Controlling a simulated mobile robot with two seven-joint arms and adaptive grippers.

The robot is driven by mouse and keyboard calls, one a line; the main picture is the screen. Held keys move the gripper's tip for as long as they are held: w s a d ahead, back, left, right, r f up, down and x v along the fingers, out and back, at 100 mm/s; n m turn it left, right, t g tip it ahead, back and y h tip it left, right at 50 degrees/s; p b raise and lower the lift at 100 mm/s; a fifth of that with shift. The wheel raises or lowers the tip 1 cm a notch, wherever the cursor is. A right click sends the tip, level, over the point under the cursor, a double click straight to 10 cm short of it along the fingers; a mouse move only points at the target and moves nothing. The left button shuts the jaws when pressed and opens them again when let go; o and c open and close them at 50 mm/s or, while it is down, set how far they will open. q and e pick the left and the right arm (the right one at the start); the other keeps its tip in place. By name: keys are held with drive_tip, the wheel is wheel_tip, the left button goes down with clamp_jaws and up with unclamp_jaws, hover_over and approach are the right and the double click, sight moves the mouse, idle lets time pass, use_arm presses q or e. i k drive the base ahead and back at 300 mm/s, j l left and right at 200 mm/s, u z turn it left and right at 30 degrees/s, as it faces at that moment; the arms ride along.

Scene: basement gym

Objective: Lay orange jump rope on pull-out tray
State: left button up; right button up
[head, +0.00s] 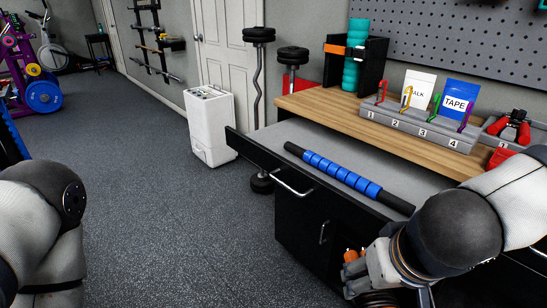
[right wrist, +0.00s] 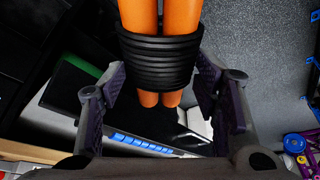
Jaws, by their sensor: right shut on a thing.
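The orange jump rope (right wrist: 160,15) is a bundle with orange parts and a black wrapped band around its middle. My right gripper (right wrist: 158,76) is shut on it, with a finger on each side of the band. In the head view, my right gripper (head: 366,272) is low in front of the black cabinet, and only small orange bits of the rope (head: 351,255) show; the rest is hidden. The pull-out tray (head: 290,134) is extended, with a grey surface and black front edge. It is above and behind the gripper in the picture. My left gripper is out of view.
A blue and black massage roller (head: 345,174) lies across the tray. Behind it, the wooden top (head: 340,113) holds a numbered grey holder (head: 415,130) with chalk and tape packs. A white appliance (head: 210,125) stands left of the tray. Bare grey tray surface shows behind the roller.

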sight(274, 140)
drive_tip(key=i+j+u, duration=0.15)
drive_tip(key=i+u, duration=0.2)
drive_tip(key=u, duration=0.15)
drive_tip(key=i+u, duration=0.45)
drive_tip(key=i+j, duration=0.1)
drive_tip(key=i, duration=0.45)
drive_tip(key=i+j+z, duration=0.1)
drive_tip(key=i, duration=0.45)
drive_tip(key=i+j, duration=0.15)
drive_tip(key=i, duration=0.35)
drive_tip(key=i+l+u, duration=0.1)
drive_tip(key=i, duration=0.3)
drive_tip(key=i+l+u, duration=0.15)
drive_tip(key=i, duration=0.25)
drive_tip(key=i+l+u, duration=0.1)
drive_tip(key=i, duration=0.3)
drive_tip(key=i+z, duration=0.15)
drive_tip(key=z, duration=0.25)
drive_tip(key=i+z, duration=0.15)
drive_tip(key=z, duration=0.7)
drive_tip(key=j+z, duration=0.15)
drive_tip(key=z, duration=0.35)
drive_tip(key=j+z, duration=0.1)
drive_tip(key=z, duration=0.35)
drive_tip(key=j+z, duration=0.1)
drive_tip(key=z, duration=0.35)
drive_tip(key=j+z, duration=0.1)
drive_tip(key=z, duration=0.4)
drive_tip(key=j+z, duration=0.1)
drive_tip(key=z, duration=0.35)
